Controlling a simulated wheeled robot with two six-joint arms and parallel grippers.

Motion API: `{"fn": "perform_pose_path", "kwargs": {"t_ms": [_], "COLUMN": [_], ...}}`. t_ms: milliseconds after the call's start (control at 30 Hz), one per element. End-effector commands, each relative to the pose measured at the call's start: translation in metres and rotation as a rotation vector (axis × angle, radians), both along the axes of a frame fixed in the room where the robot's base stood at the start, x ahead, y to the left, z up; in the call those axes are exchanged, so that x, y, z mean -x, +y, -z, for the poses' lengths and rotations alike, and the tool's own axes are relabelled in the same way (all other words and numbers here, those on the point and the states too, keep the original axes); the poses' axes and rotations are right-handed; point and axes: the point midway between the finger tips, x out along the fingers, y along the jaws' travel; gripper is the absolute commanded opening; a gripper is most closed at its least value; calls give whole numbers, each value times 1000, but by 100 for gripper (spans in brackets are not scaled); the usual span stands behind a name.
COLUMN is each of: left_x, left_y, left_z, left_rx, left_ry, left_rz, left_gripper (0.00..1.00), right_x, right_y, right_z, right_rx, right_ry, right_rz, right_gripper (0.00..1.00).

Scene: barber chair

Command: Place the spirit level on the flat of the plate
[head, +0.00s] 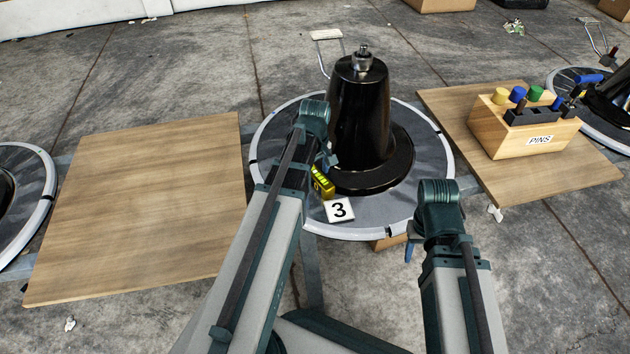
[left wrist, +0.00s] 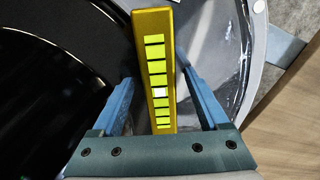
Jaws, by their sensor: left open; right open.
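The yellow spirit level (head: 323,185) is at the front of the round grey plate (head: 432,180), beside the foot of the black column (head: 360,115) and behind a white "3" card (head: 339,210). My left gripper (head: 328,163) is right at the level, partly hidden by its own arm. In the left wrist view the level (left wrist: 155,45) stands between the two blue fingers (left wrist: 158,80), with gaps on both sides; they are open. I cannot tell whether the level's whole underside touches the plate. My right gripper (head: 411,248) is open and empty at the plate's front right, mostly hidden by its wrist.
A bare wooden board (head: 145,205) lies left of the plate. A second board (head: 545,180) on the right carries a wooden "PINS" box (head: 505,140) with coloured-handled items. The tall column and its wide foot block the plate's middle.

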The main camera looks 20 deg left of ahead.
Motion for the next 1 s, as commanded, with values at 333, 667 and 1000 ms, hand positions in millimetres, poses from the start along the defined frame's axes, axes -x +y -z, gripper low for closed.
{"fn": "perform_pose_path", "kwargs": {"t_ms": [333, 667, 1000], "left_x": [0, 0, 0], "left_y": [0, 0, 0], "left_z": [-1, -1, -2], "left_rx": [0, 0, 0], "left_ry": [0, 0, 0], "left_rz": [0, 0, 0], "left_gripper": [34, 0, 0], "right_x": [0, 0, 0], "right_y": [0, 0, 0], "right_z": [-1, -1, -2], "right_rx": [0, 0, 0], "right_ry": [0, 0, 0], "right_rz": [0, 0, 0], "right_gripper": [50, 50, 50]}}
